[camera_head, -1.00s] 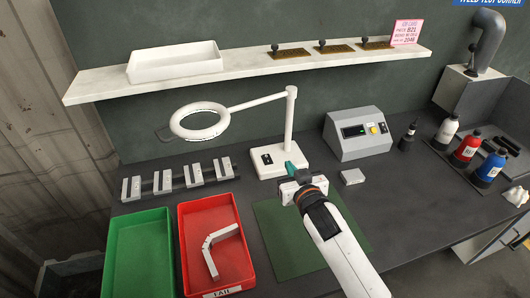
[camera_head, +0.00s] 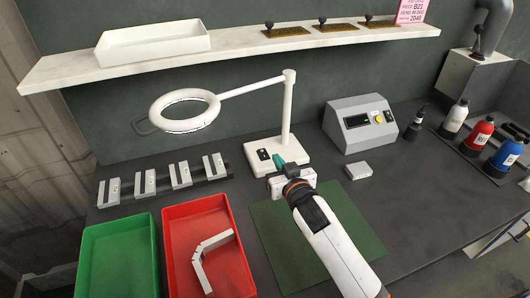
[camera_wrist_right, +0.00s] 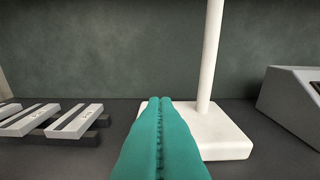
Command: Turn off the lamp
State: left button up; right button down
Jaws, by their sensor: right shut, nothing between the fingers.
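The white ring lamp (camera_head: 184,111) stands on the dark bench, with its post rising from a square white base (camera_head: 288,157). A small dark switch panel (camera_head: 264,154) sits on the left part of the base. My right gripper (camera_head: 280,160) has teal fingers, shut and empty, at the front of the base close to the switch. In the right wrist view the shut fingers (camera_wrist_right: 160,104) reach over the base (camera_wrist_right: 220,138) and hide its left part with the switch. I cannot tell whether they touch it. My left gripper is not in view.
A grey control box (camera_head: 358,125) stands right of the lamp, with a small light block (camera_head: 358,170) in front. A slotted rack (camera_head: 162,181) is to the left. Green (camera_head: 92,262) and red (camera_head: 176,212) trays sit in front; the red holds a bent white pipe (camera_head: 207,260).

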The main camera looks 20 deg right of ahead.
jog(key=p, duration=0.1)
send_over(265, 157)
jog(key=shift+s+f, duration=0.3)
jog(key=shift+f, duration=0.35)
jog(key=f, duration=0.2)
jog(key=shift+w+f, duration=0.25)
jog(key=shift+f, duration=0.8)
jog(key=shift+w+r+g+p, duration=0.2)
jog(key=shift+g+p, duration=0.1)
jog(key=shift+p, duration=0.7)
jog(key=shift+f, duration=0.4)
jog(key=r+p, duration=0.2)
jog(key=r, duration=0.1)
jog(key=r+p, duration=0.1)
jog(key=shift+w+d+r, duration=0.1)
jog(key=shift+w+r, duration=0.05)
jog(key=shift+w, duration=0.1)
jog(key=s+r, duration=0.3)
jog(key=s, duration=0.6)
jog(key=shift+s+d+r+b, duration=0.15)
jog(key=shift+s+b, duration=0.1)
jog(key=shift+b, duration=0.1)
